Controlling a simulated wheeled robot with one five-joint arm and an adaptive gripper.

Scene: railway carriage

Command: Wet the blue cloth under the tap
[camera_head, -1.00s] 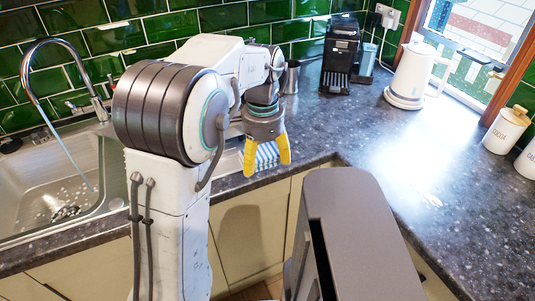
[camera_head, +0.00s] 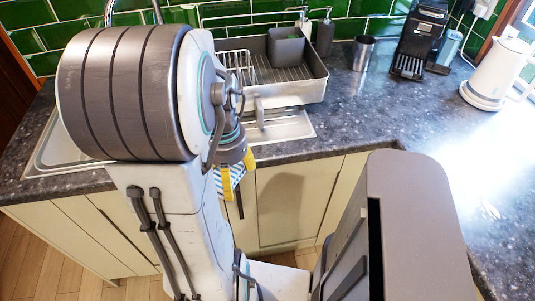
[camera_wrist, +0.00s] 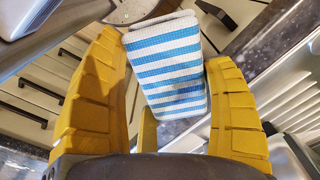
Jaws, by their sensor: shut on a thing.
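My gripper (camera_head: 237,176) has yellow fingers. It is shut on the blue-and-white striped cloth (camera_head: 236,173), in front of the counter edge and beside the cabinet doors. In the wrist view the cloth (camera_wrist: 168,65) is a folded block between the fingers, its upper part sticking out beyond them. The tap (camera_head: 109,12) shows only in part at the top left, behind my arm. The sink (camera_head: 52,150) is at the left, mostly hidden by my arm. I cannot see the tap's outlet or any water now.
A grey dish rack (camera_head: 315,88) stands on the counter behind my gripper. A metal cup (camera_head: 363,53), a black coffee machine (camera_head: 420,40) and a white kettle (camera_head: 497,72) stand to the right. Cream cabinets (camera_head: 290,205) are below. Bare counter (camera_head: 350,115) lies between.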

